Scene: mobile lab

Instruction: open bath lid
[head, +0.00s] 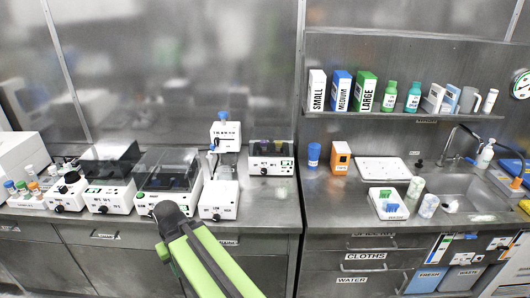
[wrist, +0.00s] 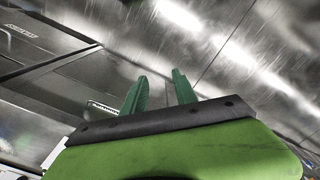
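Several white bench devices with clear or dark lids stand on the left counter in the head view; their labels are too small to tell which is the bath. One with a large clear lid (head: 168,170) stands just beyond my arm, and its lid looks down. To its left is a device with a dark see-through lid (head: 108,165). A smaller lidded device (head: 271,158) stands at the back right. My gripper (wrist: 160,78) shows in the wrist view with two green fingers apart and nothing between them. It is over no device there, facing metal surfaces.
A white device with a blue top (head: 225,133) and a low white box (head: 219,200) stand right of the clear lid. Tubes with coloured caps (head: 28,188) stand far left. The right counter (head: 330,210) holds a white tray, rack and sink. The steel wall is behind.

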